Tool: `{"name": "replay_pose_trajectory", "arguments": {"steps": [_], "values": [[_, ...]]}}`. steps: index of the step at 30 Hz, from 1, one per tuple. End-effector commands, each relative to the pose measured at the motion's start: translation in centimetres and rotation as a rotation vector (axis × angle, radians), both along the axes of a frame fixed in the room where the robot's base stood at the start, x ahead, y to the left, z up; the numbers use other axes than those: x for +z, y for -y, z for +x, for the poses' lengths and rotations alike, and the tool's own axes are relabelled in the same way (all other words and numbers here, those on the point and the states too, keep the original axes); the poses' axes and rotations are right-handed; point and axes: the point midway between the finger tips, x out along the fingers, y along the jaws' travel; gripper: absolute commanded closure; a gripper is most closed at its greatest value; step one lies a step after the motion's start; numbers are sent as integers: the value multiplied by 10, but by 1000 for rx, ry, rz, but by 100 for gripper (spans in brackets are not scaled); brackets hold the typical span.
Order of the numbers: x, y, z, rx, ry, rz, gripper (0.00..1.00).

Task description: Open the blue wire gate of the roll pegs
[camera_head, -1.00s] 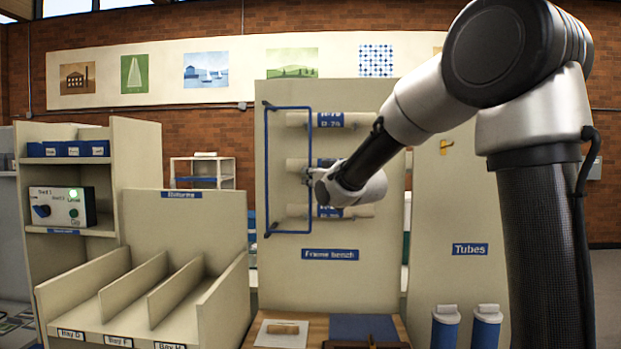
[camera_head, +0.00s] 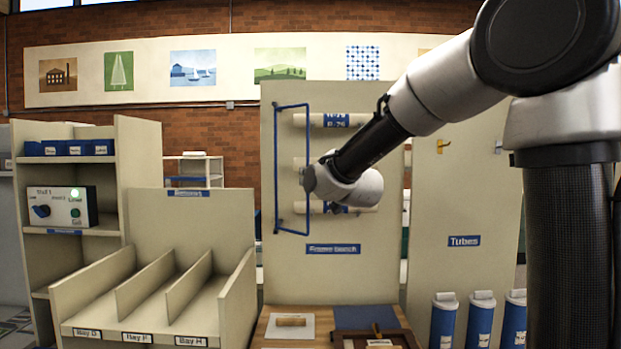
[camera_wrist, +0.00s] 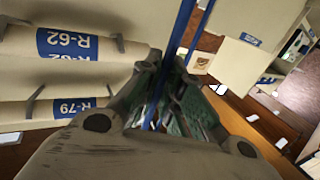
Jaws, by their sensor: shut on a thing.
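The blue wire gate (camera_head: 277,165) is a tall narrow frame hinged at the left of the roll panel (camera_head: 350,275). It stands swung out from the panel, so it looks narrow in the head view. Its blue bar (camera_wrist: 181,32) runs between my fingers in the wrist view. My gripper (camera_head: 308,180) is shut on the gate's free upright bar. Behind it, pale rolls with blue labels (camera_head: 336,120) lie on pegs; two rolls (camera_wrist: 70,45) show labels R-62 and R-79 in the wrist view.
A bench (camera_head: 262,325) below the panel carries a white board and a dark tray (camera_head: 376,338). A sorting rack with open bays (camera_head: 150,290) stands at left. Blue tubes (camera_head: 480,320) stand at lower right. A control box (camera_head: 62,206) sits on the left shelf.

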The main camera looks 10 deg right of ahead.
Motion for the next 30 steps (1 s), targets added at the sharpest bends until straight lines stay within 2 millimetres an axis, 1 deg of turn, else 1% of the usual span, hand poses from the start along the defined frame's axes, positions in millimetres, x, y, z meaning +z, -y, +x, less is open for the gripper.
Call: {"name": "replay_pose_trajectory", "arguments": {"steps": [11, 20, 30], "values": [[1, -28, -11, -7, 2, 4, 100], [1, -52, -17, -196, 1, 2, 100], [-1, -89, -18, -481, -1, 0, 100]]}}
